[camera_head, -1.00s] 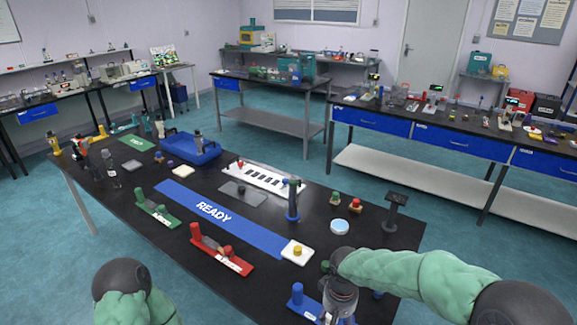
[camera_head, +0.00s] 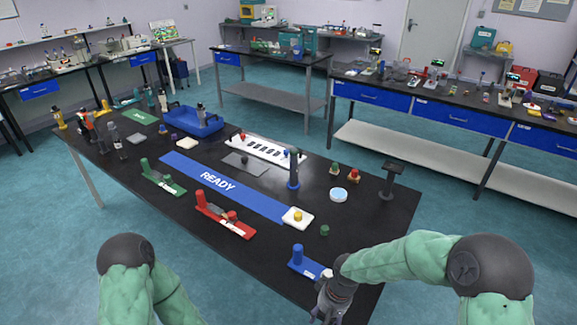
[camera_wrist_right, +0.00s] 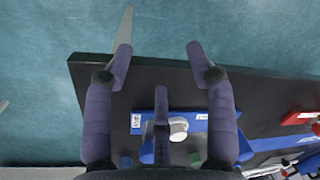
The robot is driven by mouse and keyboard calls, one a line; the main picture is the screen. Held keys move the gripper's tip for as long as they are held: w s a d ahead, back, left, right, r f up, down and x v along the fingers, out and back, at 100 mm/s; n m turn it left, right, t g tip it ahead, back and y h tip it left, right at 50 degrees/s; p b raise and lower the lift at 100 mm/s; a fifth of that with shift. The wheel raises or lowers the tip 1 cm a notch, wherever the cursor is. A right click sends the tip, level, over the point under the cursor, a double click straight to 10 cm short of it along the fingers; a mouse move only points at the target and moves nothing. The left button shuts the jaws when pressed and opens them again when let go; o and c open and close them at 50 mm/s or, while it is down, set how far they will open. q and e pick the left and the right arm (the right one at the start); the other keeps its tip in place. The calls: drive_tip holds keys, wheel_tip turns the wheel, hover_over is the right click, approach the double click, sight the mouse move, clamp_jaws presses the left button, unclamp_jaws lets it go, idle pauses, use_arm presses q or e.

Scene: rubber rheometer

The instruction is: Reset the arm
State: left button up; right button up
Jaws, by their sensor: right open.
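My right gripper (camera_head: 328,308) is at the near edge of the black table, with its arm coming in from the right. In the right wrist view its two fingers (camera_wrist_right: 160,55) are spread apart with nothing between the tips. The blue fixture (camera_head: 305,264) with an upright post lies just beyond this gripper in the head view. It also shows between and below the fingers in the wrist view (camera_wrist_right: 200,142), with a white round part (camera_wrist_right: 178,128) on it. My left arm shows at the lower left, but its gripper is out of view.
The black table (camera_head: 262,280) holds a red fixture (camera_head: 224,219), a green fixture (camera_head: 162,179), a blue READY strip (camera_head: 218,183), a white pad (camera_head: 298,218), a small green knob (camera_head: 325,230) and a blue tray (camera_head: 192,122). Open floor lies in front of the table.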

drive_tip(key=s+f+m+y, duration=0.2)
drive_tip(key=s+f+m, duration=0.2)
drive_tip(key=s+f, duration=0.9)
wheel_tip(320, 180, down, 3)
drive_tip(key=shift+s+a+r+t, duration=0.1)
drive_tip(key=shift+s+a+t, duration=0.2)
drive_tip(key=shift+s+t, duration=0.1)
